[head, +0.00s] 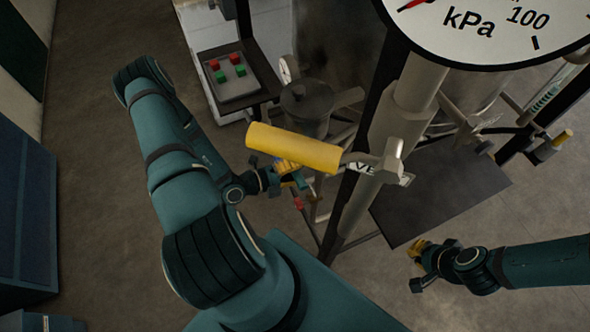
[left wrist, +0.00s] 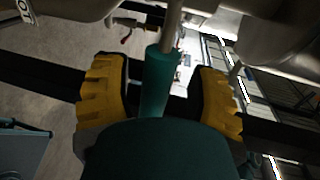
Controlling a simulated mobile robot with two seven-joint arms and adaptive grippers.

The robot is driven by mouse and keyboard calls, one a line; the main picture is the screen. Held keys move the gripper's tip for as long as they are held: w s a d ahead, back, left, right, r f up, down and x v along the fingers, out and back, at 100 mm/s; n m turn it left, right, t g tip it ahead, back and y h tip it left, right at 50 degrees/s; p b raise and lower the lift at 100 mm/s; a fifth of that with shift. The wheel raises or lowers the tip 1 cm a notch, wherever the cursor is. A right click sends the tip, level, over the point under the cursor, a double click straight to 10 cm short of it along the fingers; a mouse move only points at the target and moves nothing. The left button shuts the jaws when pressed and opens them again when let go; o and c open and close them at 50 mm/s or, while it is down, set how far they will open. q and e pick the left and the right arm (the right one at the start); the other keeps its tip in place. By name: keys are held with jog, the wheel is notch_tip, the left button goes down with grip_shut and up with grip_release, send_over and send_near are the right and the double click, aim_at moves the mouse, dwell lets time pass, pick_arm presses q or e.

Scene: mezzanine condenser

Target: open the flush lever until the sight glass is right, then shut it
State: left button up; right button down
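A lever with a green grip (left wrist: 160,82) stands between the yellow finger pads of my left gripper (left wrist: 162,98) in the left wrist view. A gap shows on both sides of the grip, so the fingers are open around it, not clamped. In the head view my left gripper (head: 289,168) is partly hidden behind a large yellow handle on a pipe marked "VE…" (head: 292,148). A clear graduated tube, seemingly the sight glass (head: 549,94), is at the far right; its level is unreadable. My right gripper (head: 420,250) hangs low at the right, apart from the equipment; its opening is unclear.
A large kPa dial (head: 490,25) fills the top right. A button box (head: 234,76) with red and green buttons stands at upper left. A red-handled valve (head: 298,203) is below my left gripper.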

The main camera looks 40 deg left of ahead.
pick_arm(q)
jog(key=v, duration=1.2)
jog(key=shift+s, duration=0.1)
dwell(0.4)
